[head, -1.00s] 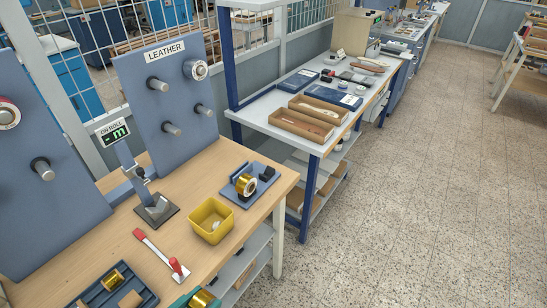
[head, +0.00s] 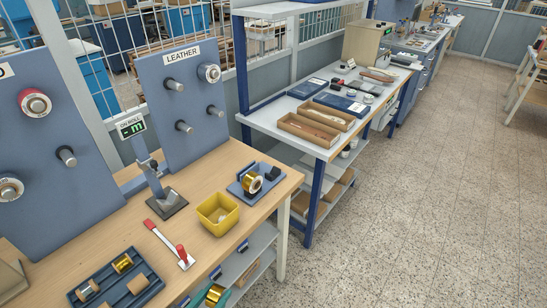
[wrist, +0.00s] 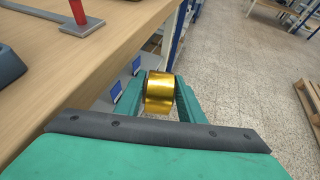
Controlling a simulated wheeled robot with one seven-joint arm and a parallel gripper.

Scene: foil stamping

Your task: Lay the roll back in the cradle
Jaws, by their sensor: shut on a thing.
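My gripper (wrist: 165,88) is shut on a gold foil roll (wrist: 159,98), with one green finger on each side of it. In the head view the held roll (head: 214,295) shows at the bottom edge, in front of the bench's front edge, and most of my gripper is out of view. A dark blue tray (head: 156,291) on the near bench holds another gold roll (head: 123,264) and tan pieces. I cannot tell which of these two is the cradle.
A small display (head: 131,127) on a post and a pegged LEATHER panel (head: 160,100) rise behind.

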